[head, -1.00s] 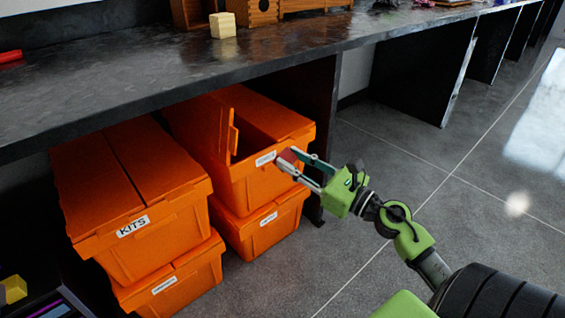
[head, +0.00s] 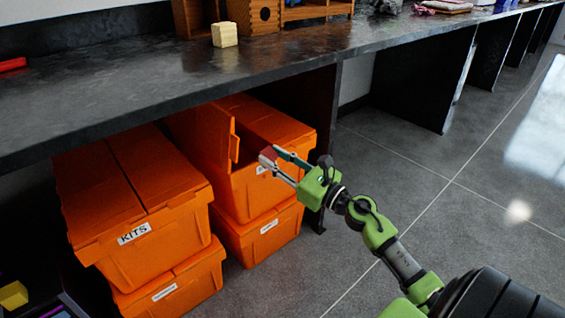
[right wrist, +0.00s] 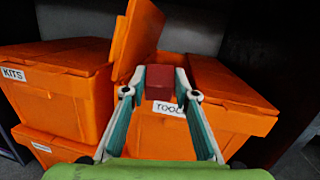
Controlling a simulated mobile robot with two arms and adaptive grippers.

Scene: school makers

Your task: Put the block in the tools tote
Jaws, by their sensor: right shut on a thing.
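The red block (right wrist: 160,82) is between the fingertips of my right gripper (right wrist: 160,92), which is shut on it. In the head view my right gripper (head: 273,157) reaches in from the right and holds the red block (head: 268,152) at the front of the upper right orange tote. That tools tote (head: 250,190) has one lid flap (head: 205,130) raised on its left and the other flap lying flat. In the right wrist view the tools tote (right wrist: 235,112) is behind the block, its label partly covered. My left gripper is not in view.
The kits tote (head: 160,240) stands to the left with its lid shut, stacked on another tote. A dark counter (head: 180,75) overhangs the totes and carries a pale cube (head: 224,34). The grey floor to the right is clear.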

